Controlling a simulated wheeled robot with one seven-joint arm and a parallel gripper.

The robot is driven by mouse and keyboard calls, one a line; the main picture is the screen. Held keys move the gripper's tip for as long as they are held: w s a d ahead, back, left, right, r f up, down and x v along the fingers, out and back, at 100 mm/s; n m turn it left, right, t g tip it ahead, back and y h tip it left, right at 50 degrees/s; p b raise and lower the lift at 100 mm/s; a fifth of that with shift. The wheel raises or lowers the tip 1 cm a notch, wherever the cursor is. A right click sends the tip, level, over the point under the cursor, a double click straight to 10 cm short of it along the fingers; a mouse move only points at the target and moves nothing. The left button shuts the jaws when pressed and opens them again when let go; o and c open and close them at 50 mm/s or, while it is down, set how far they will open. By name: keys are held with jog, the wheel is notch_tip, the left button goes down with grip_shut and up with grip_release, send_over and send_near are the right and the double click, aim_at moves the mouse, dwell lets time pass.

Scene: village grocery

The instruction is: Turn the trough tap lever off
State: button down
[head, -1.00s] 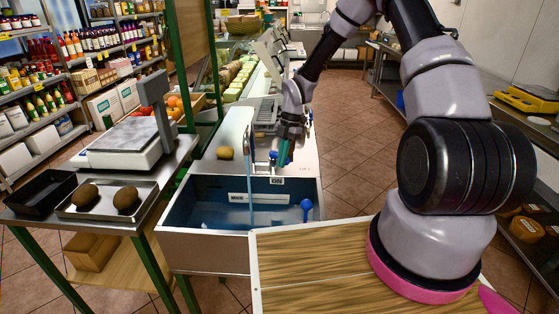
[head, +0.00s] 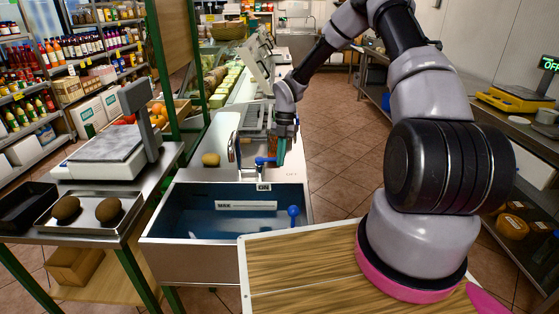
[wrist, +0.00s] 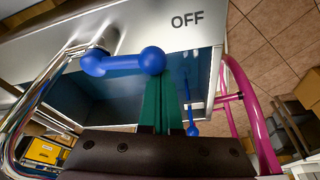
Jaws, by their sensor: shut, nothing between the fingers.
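The trough (head: 160,226) is a steel basin with a dark blue inside. Its chrome tap (head: 232,150) stands on the back ledge, with no water stream visible from it. The blue tap lever (head: 265,160) points right, and in the wrist view the lever (wrist: 122,64) ends in a ball near the printed OFF mark (wrist: 187,20). An ON label (head: 264,187) is on the trough's near side of the ledge. My gripper (head: 281,152) is shut and empty, and its green fingertips (wrist: 161,92) are right beside the lever's ball; I cannot tell whether they touch.
A wooden board (head: 300,270) lies in front of me. A scale (head: 105,155) and a tray (head: 60,222) with two brown round items stand on the left table. A yellowish round item (head: 211,159) sits on the ledge left of the tap. The aisle floor at right is clear.

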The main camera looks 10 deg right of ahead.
jog(key=shift+w+d, duration=0.2)
jog(key=shift+w, duration=0.2)
dwell(0.3)
jog(key=shift+s, duration=0.15)
